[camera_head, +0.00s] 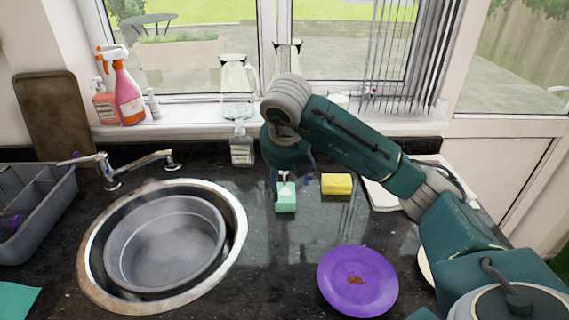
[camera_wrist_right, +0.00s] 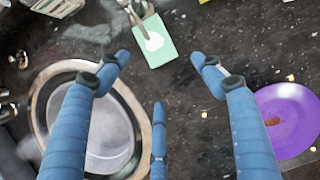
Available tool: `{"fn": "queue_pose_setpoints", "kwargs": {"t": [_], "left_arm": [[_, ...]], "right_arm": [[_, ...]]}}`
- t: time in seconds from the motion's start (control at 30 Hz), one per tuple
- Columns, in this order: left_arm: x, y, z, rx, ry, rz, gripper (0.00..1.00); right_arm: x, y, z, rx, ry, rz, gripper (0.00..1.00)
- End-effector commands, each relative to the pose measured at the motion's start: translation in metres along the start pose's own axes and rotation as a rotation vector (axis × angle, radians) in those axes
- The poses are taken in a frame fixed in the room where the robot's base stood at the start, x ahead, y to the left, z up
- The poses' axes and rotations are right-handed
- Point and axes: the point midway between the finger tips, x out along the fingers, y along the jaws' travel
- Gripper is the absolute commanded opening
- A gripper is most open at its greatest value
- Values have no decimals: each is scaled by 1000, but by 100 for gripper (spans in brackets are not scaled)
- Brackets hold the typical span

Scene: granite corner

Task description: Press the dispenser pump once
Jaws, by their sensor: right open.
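The dispenser (camera_head: 285,199) is a small green bottle with a white drop mark, standing on the dark counter below my right gripper in the head view. In the right wrist view the dispenser (camera_wrist_right: 154,49) shows at the top, with a silver pump head above it. My right gripper (camera_head: 290,175) points down over the pump, and its fingers are partly hidden by my arm. In the right wrist view my right gripper (camera_wrist_right: 162,72) has its blue fingers spread, with nothing between them. I cannot tell whether a finger touches the pump. My left gripper is not in view.
A yellow sponge (camera_head: 336,184) lies right of the dispenser, and a purple plate (camera_head: 358,280) is in front. A round sink (camera_head: 92,262) holding a grey basin (camera_head: 168,245) is at left. A clear bottle (camera_head: 242,149) stands behind, near the window sill.

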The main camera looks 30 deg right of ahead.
Motion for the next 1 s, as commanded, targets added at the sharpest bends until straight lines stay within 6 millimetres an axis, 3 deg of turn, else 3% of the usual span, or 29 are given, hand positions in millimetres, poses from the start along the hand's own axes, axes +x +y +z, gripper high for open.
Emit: {"fn": "queue_pose_setpoints", "kwargs": {"t": [0.2,0.33,0.47,0.77,1.0], "left_arm": [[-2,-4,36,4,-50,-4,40],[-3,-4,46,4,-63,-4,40],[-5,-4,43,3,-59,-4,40],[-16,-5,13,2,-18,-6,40],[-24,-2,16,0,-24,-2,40]], "right_arm": [[0,0,0,-1,0,0,67],[1,0,0,0,1,0,67],[8,0,0,1,2,-2,67],[57,-1,-1,0,5,-3,67],[93,0,0,0,3,-2,67]]}}
